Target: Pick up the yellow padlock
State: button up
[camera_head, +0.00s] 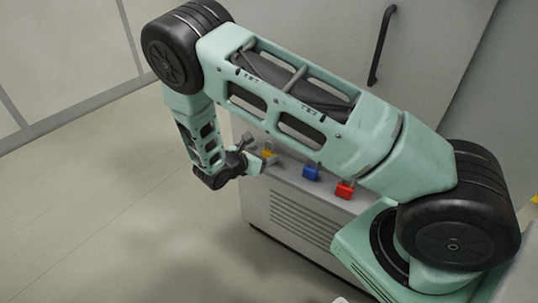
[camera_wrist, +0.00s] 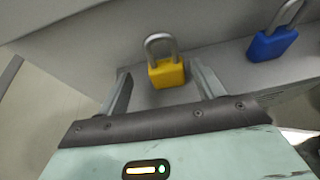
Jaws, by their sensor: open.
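The yellow padlock (camera_wrist: 167,74), with a grey shackle, stands on a grey ledge in the wrist view, shackle pointing up in the picture. My gripper (camera_wrist: 161,80) is open, with one finger on each side of the padlock in that view. I see gaps between the padlock and both fingers, so it is not held. In the head view the yellow padlock (camera_head: 268,153) is small and partly hidden by my gripper (camera_head: 256,160), which is beside it at the left end of the ledge.
A blue padlock (camera_head: 311,173) and a red padlock (camera_head: 345,189) stand to the right on the same grey cabinet ledge (camera_head: 290,178). The blue one also shows in the wrist view (camera_wrist: 272,44). A grey wall panel with a dark handle (camera_head: 381,45) rises behind. The floor at left is clear.

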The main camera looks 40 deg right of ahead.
aim_at(268, 151)
jog(key=d, duration=0.2)
jog(key=d+f, duration=0.1)
jog(key=shift+w+d, duration=0.15)
jog(key=shift+d, duration=0.25)
jog(key=shift+w+d+f, duration=0.2)
jog(key=shift+d+f, duration=0.05)
jog(key=shift+d, duration=0.25)
jog(key=c, duration=1.1)
jog(key=shift+r, duration=0.1)
jog(key=r, duration=0.2)
jog(key=a+r, duration=0.1)
jog(key=r, duration=0.3)
jog(key=shift+s+a+r, duration=0.25)
jog(key=shift+r, duration=0.15)
jog(key=s+a, duration=0.2)
jog(key=a, duration=0.3)
jog(key=s+a, duration=0.2)
jog(key=a, duration=0.4)
jog(key=s+a+b, duration=0.1)
jog(key=s+a, duration=0.1)
jog(key=a, duration=0.4)
jog(key=shift+s+a, duration=0.2)
